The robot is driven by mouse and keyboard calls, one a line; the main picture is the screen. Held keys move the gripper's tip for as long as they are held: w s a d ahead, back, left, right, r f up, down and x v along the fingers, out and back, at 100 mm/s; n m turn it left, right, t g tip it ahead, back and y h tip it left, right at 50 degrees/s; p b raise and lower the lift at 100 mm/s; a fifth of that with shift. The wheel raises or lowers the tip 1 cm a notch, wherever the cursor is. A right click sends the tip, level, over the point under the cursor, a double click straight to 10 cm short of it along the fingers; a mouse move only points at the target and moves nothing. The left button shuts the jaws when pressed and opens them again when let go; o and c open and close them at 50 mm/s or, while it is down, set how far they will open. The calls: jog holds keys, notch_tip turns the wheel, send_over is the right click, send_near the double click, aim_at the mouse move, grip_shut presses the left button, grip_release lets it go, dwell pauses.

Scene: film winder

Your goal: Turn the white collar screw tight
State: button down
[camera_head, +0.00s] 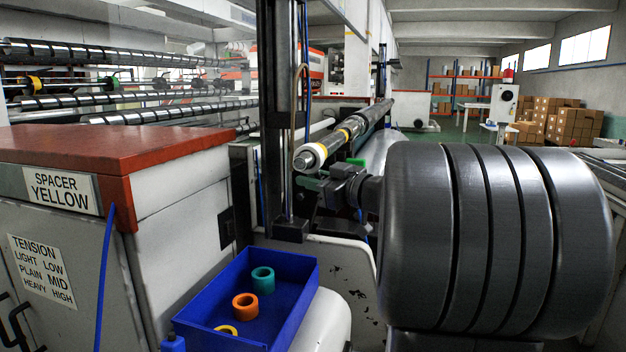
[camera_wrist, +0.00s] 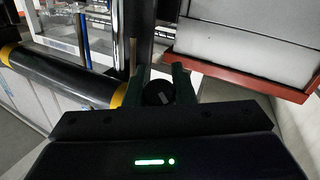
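The dark winding shaft (camera_head: 365,125) points toward me in the head view, with a yellow ring (camera_head: 345,135) and a white collar (camera_head: 309,157) near its close end. The collar's screw is too small to make out. In the wrist view my gripper (camera_wrist: 159,76) has its two dark green fingers apart. A dark round thing (camera_wrist: 158,94) shows between them; I cannot tell what it is or whether they touch it. A black roller with yellow bands (camera_wrist: 62,77) lies to their left. I cannot pick out my gripper with certainty in the head view.
A red-topped cabinet (camera_head: 110,145) stands at left; its red edge (camera_wrist: 235,76) also shows in the wrist view. A blue bin (camera_head: 290,290) holds a teal ring (camera_head: 262,279), an orange ring (camera_head: 245,306) and a yellow one. Large grey rolls (camera_head: 500,235) fill the right. A dark post (camera_head: 280,100) stands left of the collar.

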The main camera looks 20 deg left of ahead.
jog(key=shift+s+n+g+y+b, duration=0.2)
jog(key=shift+n+g+b, duration=0.3)
jog(key=shift+g+b, duration=0.85)
jog(key=shift+s+n+g+y+b, duration=0.15)
jog(key=shift+n+g+b, duration=0.45)
jog(key=shift+g, duration=1.35)
jog(key=c, duration=1.2)
grip_release()
jog(key=d+b, duration=0.2)
jog(key=d, duration=1.1)
jog(key=shift+d+r, duration=0.25)
jog(key=shift+d, duration=0.15)
